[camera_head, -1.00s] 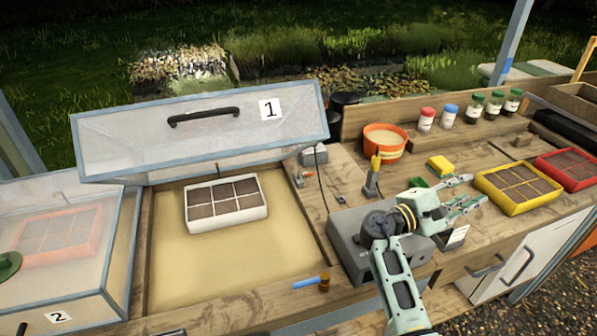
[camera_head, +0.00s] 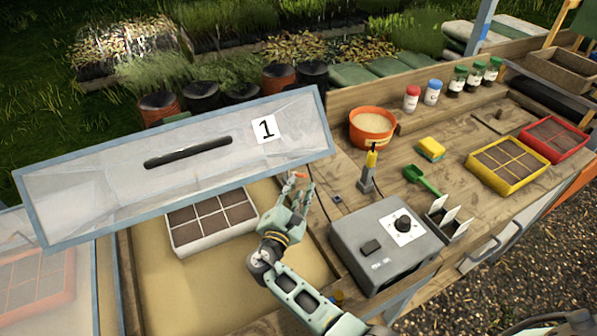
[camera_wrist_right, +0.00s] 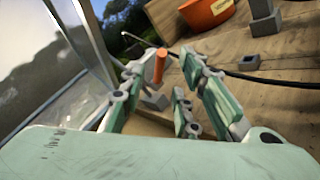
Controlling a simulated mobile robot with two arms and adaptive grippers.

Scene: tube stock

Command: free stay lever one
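The lid marked 1 (camera_head: 205,150) stands raised over its cold frame in the head view. A short orange-tipped lever, probably the stay lever (camera_wrist_right: 160,66), stands by a grey block (camera_wrist_right: 154,100) in the right wrist view. My right gripper (camera_head: 299,186) is at the right edge of this frame, beside the lid. In the wrist view its fingers (camera_wrist_right: 168,88) are spread, with the orange lever showing in the gap between them. I see no clear grip on it; the exact depth is hard to tell. My left gripper is not in view.
A white seedling tray (camera_head: 212,222) sits inside the frame under the lid. A grey control box (camera_head: 385,245), an orange pot (camera_head: 372,130) and an upright tool in a holder (camera_head: 368,172) stand to the right. Yellow (camera_head: 508,166) and red (camera_head: 554,139) trays are farther right.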

